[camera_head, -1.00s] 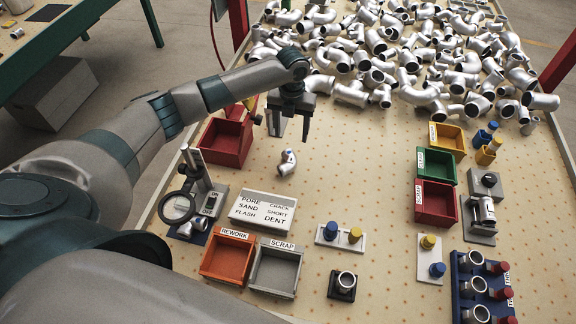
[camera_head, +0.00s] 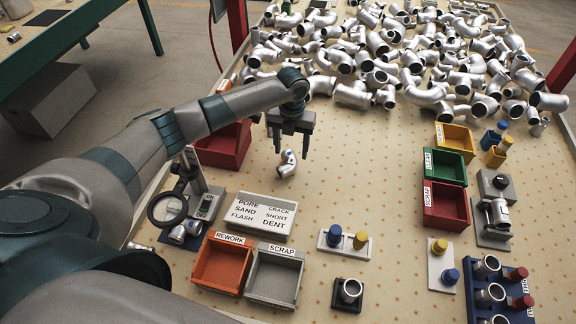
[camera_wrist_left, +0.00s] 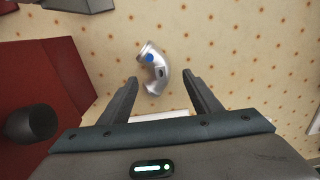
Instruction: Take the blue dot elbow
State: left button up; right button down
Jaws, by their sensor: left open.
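The elbow with a blue dot is a small silver pipe bend (camera_head: 287,163) lying alone on the dotted tabletop in the head view. In the left wrist view the elbow (camera_wrist_left: 155,68) shows its blue dot near its upper end and lies just beyond the fingertips, between their lines. My left gripper (camera_head: 292,150) is open and empty, pointing down above and beside the elbow, apart from it. Its two fingers also show in the left wrist view (camera_wrist_left: 160,84). My right gripper is in neither view.
A red bin (camera_head: 223,146) stands close left of the gripper. A white label board (camera_head: 260,213), an orange rework bin (camera_head: 222,263) and a grey scrap bin (camera_head: 275,276) lie nearer. Many silver elbows (camera_head: 400,60) heap at the back. The middle of the table is clear.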

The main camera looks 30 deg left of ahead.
aim_at(291, 160)
pick_arm(q)
notch_tip(291, 160, down, 5)
jog(key=b, duration=0.5)
jog(key=shift+a+f, duration=0.1)
jog(key=shift+f, duration=0.05)
jog(key=shift+c, duration=0.4)
grip_shut()
jog(key=shift+r, duration=0.2)
